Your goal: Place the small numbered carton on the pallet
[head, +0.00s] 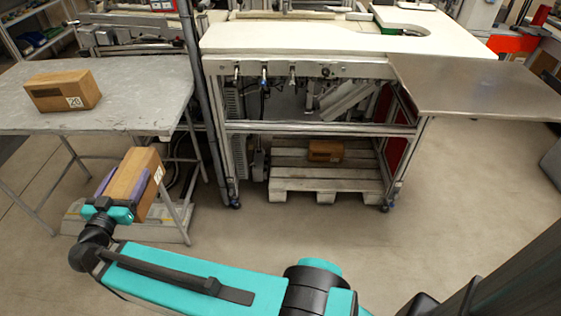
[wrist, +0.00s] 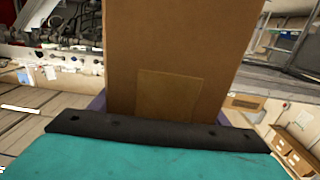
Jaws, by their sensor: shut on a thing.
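My gripper (head: 128,182) is shut on a brown carton (head: 138,165), with purple fingers along its sides. I hold it tilted, in front of the grey table's right end. A white label shows on its right face; I cannot read it. In the wrist view the held carton (wrist: 180,50) fills the middle, with a lighter patch near the jaw. The wooden pallet (head: 295,184) lies on the floor under the white workbench, right of my gripper and farther back. Another brown carton (head: 325,151) sits on the pallet. A larger carton marked 20 (head: 62,91) sits on the grey table.
The grey table (head: 130,105) stands at the left, its legs close to the held carton. The white workbench (head: 300,38) stands over the pallet, with frame posts on both sides. A metal shelf (head: 480,90) juts out at right. The floor (head: 290,225) before the pallet is clear.

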